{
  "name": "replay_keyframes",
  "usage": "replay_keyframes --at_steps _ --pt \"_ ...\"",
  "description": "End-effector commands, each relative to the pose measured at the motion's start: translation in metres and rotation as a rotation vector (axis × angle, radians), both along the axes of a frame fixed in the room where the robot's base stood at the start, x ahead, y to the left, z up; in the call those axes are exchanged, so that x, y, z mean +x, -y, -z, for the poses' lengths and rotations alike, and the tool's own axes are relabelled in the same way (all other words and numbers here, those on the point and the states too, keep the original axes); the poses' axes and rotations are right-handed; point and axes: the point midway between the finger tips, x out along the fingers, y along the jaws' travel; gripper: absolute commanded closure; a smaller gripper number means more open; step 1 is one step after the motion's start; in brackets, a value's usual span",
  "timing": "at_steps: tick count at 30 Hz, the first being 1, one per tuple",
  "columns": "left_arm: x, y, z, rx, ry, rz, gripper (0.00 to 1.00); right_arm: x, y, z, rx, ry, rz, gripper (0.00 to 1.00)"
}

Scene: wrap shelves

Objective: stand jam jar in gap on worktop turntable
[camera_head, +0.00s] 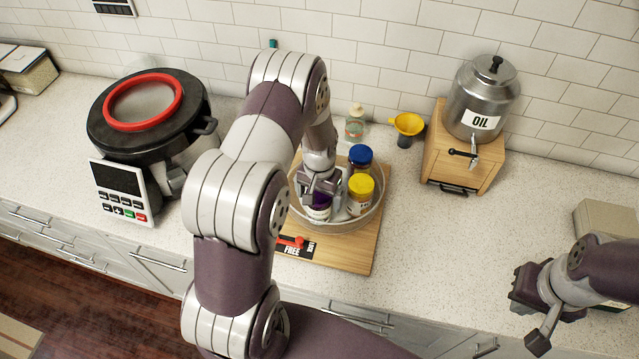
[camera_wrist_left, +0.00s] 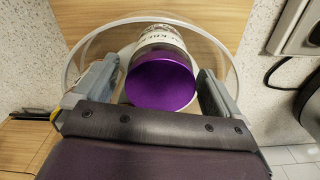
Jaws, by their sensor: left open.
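A jar with a purple lid and pale label, which I take for the jam jar (camera_head: 318,211), stands inside the clear-rimmed round turntable (camera_head: 366,222). In the left wrist view the jar (camera_wrist_left: 160,82) is between the two fingers, its lid toward the camera. My left gripper (camera_head: 320,187) is open, with one finger on each side of the jar. I cannot tell whether either finger touches it. The label is only partly visible. The turntable rim also shows in the left wrist view (camera_wrist_left: 77,57). My right gripper (camera_head: 537,312) is far right, away from the turntable; its opening is unclear.
A blue-lidded jar (camera_head: 360,158) and a yellow-lidded jar (camera_head: 360,194) stand close to the left gripper on the turntable. A wooden board (camera_head: 352,259) lies under it. A cooker (camera_head: 150,115) is left; an oil dispenser (camera_head: 483,100) is right.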

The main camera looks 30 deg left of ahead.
Motion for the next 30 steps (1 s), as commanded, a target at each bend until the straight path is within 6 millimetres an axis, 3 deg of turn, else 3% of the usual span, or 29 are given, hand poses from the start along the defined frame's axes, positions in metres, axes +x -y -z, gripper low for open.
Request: replay_keyframes --at_steps 1,9,15,17,21,25,27,30 --pt "0.002 0.000 -0.008 0.001 0.007 0.000 0.02 0.000 0.000 0.010 0.000 0.000 0.000 1.00" --pt "0.000 0.000 -0.069 0.001 0.004 0.000 0.02 0.000 0.000 0.030 0.000 0.000 0.000 1.00" --pt "-0.004 0.004 -0.096 0.001 0.007 0.004 0.02 0.000 0.000 0.033 0.000 0.000 0.000 1.00" --pt "-0.015 0.017 -0.108 0.002 0.017 0.015 0.02 0.000 0.000 0.033 0.000 0.000 0.000 1.00" --pt "-0.068 0.055 -0.138 0.004 0.068 0.047 0.02 0.000 0.000 0.033 0.000 0.000 0.000 1.00" --pt "-0.116 0.076 -0.149 0.001 0.105 0.066 0.02 0.000 0.000 0.033 0.000 0.000 0.000 1.00" --pt "-0.130 0.081 -0.150 -0.002 0.114 0.071 0.02 0.000 0.000 0.033 0.000 0.000 0.000 1.00" --pt "-0.137 0.082 -0.150 -0.003 0.115 0.071 0.02 0.000 0.000 0.033 0.000 0.000 0.000 1.00"
